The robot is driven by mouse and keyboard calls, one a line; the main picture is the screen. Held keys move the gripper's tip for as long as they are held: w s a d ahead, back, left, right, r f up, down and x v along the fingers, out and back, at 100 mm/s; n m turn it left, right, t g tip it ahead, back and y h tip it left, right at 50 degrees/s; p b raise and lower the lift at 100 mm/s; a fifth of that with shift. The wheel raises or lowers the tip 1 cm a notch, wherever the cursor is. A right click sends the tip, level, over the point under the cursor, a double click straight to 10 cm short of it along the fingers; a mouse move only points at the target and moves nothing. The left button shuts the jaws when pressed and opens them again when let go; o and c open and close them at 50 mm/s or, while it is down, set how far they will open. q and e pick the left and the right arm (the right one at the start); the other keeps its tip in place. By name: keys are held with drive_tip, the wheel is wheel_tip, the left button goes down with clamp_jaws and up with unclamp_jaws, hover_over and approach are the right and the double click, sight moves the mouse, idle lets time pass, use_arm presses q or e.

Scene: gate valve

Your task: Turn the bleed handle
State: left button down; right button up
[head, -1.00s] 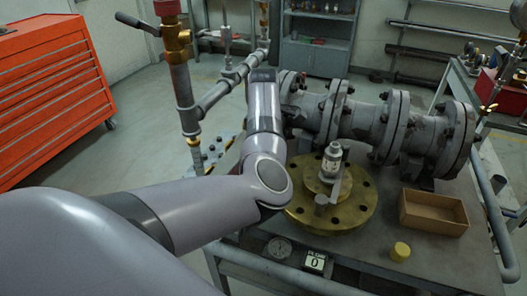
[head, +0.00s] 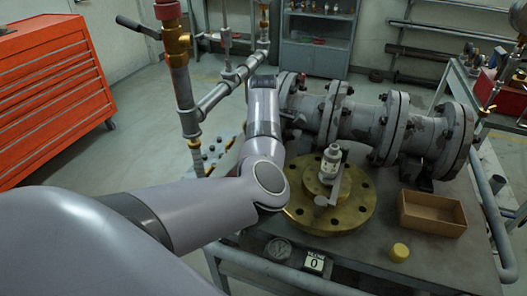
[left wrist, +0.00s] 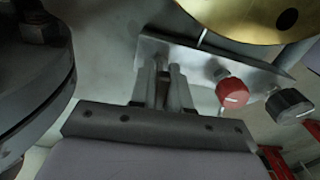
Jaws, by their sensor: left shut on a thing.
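My left gripper (left wrist: 165,88) is shut in the left wrist view, its two fingers close together on a narrow grey part that looks like the bleed handle. The fingers hide most of that part. A pale metal block (left wrist: 205,62) lies just beyond the fingertips, with a red knob (left wrist: 232,93) and a black knob (left wrist: 288,105) to their right. In the head view my left arm reaches over the bench, and its forearm and wrist hide the gripper and the held part. My right gripper is in neither view.
A grey flanged pipe (head: 355,124) runs behind. An open box (head: 432,213) and yellow cap (head: 399,252) stand right.

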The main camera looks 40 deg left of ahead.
use_arm(q)
drive_tip(key=shift+r+n+p, duration=0.15)
drive_tip(key=shift+n+p, duration=0.7)
drive_tip(key=shift+n, duration=0.25)
drive_tip(key=n+p, duration=0.1)
drive_tip(key=n, duration=0.2)
drive_tip(key=shift+n+p, duration=0.3)
drive_tip(key=shift+p, duration=0.05)
drive_tip(key=n, duration=0.3)
drive_tip(key=shift+p, duration=0.35)
drive_tip(key=shift+n, duration=1.9)
drive_tip(key=c, duration=1.2)
unclamp_jaws()
